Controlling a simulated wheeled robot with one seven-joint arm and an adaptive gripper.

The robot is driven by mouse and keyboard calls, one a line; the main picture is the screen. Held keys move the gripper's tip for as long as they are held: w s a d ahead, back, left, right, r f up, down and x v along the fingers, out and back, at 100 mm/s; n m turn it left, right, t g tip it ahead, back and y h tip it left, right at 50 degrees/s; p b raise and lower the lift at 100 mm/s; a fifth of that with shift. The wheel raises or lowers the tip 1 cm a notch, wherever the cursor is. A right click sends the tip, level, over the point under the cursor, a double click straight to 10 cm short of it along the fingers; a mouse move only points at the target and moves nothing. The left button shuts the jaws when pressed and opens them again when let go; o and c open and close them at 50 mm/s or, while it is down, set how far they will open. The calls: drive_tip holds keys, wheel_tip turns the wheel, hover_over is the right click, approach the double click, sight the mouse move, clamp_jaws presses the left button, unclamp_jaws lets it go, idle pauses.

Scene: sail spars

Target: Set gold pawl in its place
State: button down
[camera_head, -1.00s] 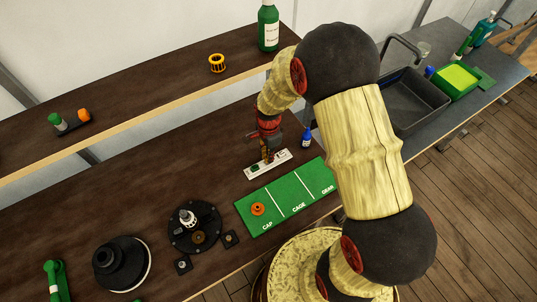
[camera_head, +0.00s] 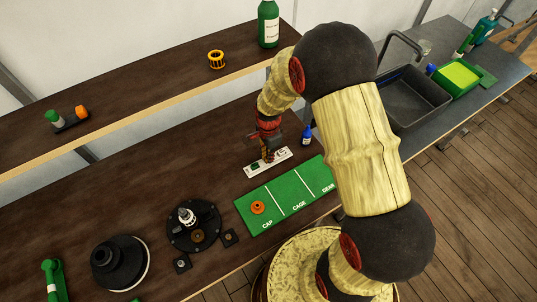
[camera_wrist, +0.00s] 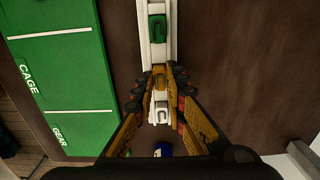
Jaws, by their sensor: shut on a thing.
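My gripper (camera_wrist: 161,79) is shut on the gold pawl (camera_wrist: 160,82), with one finger on each side of it. The pawl is at the white holder strip (camera_wrist: 158,55); I cannot tell whether it is lifted clear. A green pawl (camera_wrist: 157,28) sits in the same strip, and a pale piece shows on the near side of the gold one. In the head view my gripper (camera_head: 268,153) points down at the strip (camera_head: 256,168) and hides the gold pawl. A black round base (camera_head: 180,238) with a white toothed post (camera_head: 187,216) stands to the left.
A green mat (camera_head: 290,199) marked CAP, CAGE and GEAR lies in front of the strip, with an orange part (camera_head: 257,208) on CAP. A small blue bottle (camera_head: 306,137) stands close right of my gripper. A black housing (camera_head: 120,263) is at front left. Bare bench lies left of the strip.

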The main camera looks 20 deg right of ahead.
drive_tip(key=shift+f, duration=0.25)
drive_tip(key=c, duration=1.7)
unclamp_jaws()
drive_tip(key=shift+c, duration=0.2)
drive_tip(key=shift+r, duration=0.1)
wheel_tip(320, 180, up, 12)
